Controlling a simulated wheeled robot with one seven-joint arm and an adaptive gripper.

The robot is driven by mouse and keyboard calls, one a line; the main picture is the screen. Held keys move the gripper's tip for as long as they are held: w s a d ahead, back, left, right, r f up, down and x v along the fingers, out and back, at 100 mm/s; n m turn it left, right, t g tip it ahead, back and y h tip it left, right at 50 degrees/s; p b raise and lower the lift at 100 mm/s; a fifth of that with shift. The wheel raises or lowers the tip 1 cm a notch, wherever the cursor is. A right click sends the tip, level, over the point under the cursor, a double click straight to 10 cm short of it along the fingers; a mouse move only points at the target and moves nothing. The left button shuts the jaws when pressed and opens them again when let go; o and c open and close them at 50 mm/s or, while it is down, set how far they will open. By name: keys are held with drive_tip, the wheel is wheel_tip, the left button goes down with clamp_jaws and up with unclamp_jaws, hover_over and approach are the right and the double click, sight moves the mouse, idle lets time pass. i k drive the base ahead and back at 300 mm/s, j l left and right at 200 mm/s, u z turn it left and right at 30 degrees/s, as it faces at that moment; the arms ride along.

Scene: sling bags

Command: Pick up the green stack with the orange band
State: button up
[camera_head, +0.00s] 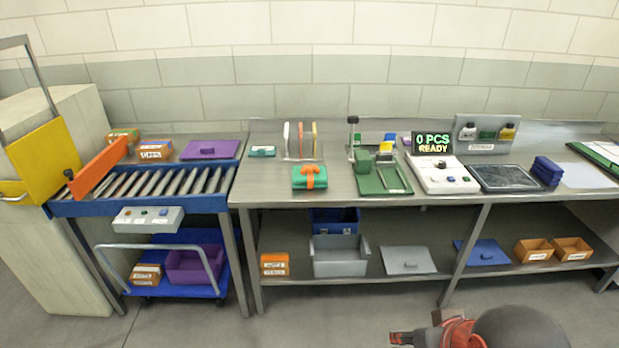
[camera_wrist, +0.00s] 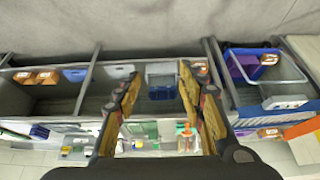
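The green stack with the orange band (camera_head: 300,183) lies flat near the left front of the steel bench (camera_head: 350,200) in the head view. The orange band is tied around its middle with a knot on top. In the wrist view, which looks upside down, an orange and green shape (camera_wrist: 186,131) between the fingers seems to be this stack, partly covered by the right finger. My gripper (camera_wrist: 159,72) is open, with nothing between its fingers. It is well apart from the stack, in front of the bench. In the head view part of my arm shows at the bottom edge.
Right of the stack are a green press (camera_head: 382,178), a counter reading 0 PCS READY (camera_head: 433,142) and a dark tray (camera_head: 503,177). An upright divider rack (camera_head: 300,140) stands behind it. A roller conveyor (camera_head: 150,183) is left.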

sight(307, 177)
drive_tip(key=i+j+z, duration=0.3)
drive_tip(key=j, duration=0.3)
drive_tip(key=i+j+z, duration=0.35)
drive_tip(key=j, duration=0.35)
drive_tip(key=i+j+z, duration=0.15)
drive_tip(key=j, duration=0.25)
drive_tip(key=i+j+z, duration=0.15)
drive_tip(key=j, duration=0.2)
drive_tip(key=j+z, duration=0.2)
drive_tip(key=j, duration=0.2)
drive_tip(key=i, duration=0.05)
